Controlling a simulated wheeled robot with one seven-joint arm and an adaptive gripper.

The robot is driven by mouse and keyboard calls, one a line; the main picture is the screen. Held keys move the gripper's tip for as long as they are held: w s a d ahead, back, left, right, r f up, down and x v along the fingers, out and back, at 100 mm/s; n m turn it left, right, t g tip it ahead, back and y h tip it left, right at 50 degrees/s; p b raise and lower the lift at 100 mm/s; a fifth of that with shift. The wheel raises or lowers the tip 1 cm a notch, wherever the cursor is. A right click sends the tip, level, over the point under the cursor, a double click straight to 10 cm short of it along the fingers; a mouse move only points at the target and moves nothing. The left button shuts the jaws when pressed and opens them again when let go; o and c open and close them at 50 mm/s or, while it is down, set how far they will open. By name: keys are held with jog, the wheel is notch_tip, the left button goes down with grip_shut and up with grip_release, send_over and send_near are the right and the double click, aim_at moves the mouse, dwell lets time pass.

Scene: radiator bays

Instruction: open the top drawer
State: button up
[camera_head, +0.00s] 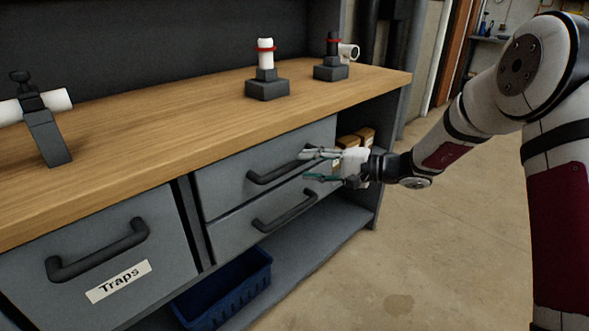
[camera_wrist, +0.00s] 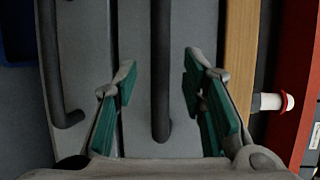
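The top drawer (camera_head: 226,188) is a grey front just below the wooden worktop, and it looks shut flush with the cabinet. Its dark bar handle (camera_head: 272,174) also shows in the wrist view (camera_wrist: 161,70), running down the middle of the picture. My gripper (camera_head: 309,165) is open and empty at the right end of this handle. In the wrist view, the teal-padded fingers (camera_wrist: 160,75) stand on either side of the handle, with a gap on both sides. I cannot tell how deep the handle lies between them.
A lower drawer (camera_head: 235,238) with its own handle (camera_head: 285,210) sits directly below. A "Traps" drawer (camera_head: 120,255) is at left, and a blue bin (camera_head: 230,290) stands on the shelf beneath. Fittings stand on the worktop (camera_head: 190,125). Floor (camera_head: 430,240) at right is clear.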

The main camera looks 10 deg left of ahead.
aim_at(298, 165)
jog(key=shift+b+x, duration=0.4)
jog(key=shift+x, duration=2.15)
jog(key=shift+r, duration=0.1)
grip_shut()
